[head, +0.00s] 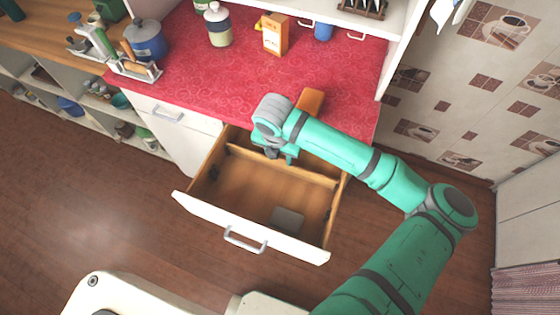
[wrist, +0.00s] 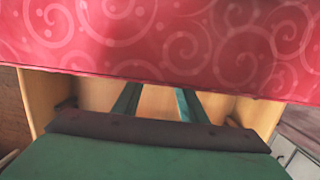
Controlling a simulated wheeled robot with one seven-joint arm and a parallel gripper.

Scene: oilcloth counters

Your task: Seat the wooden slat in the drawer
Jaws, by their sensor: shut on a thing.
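The drawer (head: 258,229) is pulled out below the red counter, with a white front and a wooden inside. The wooden slat (head: 247,154) seems to be the light strip running across the rear part of the drawer, close to the counter edge. My gripper (head: 282,157) points down over it and is shut on it; my arm hides part of it. In the wrist view, wood-coloured material (wrist: 158,102) shows between the two green fingers. I cannot tell whether the slat's ends touch the drawer walls or how deep it sits.
A small grey object (head: 287,218) lies in the drawer near its front. The red counter (head: 200,65) overhangs the drawer's rear. An orange-brown block (head: 311,100) is on the counter behind my arm. A carton (head: 275,35), a jar (head: 218,27) and a blue pot (head: 146,40) stand farther back.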

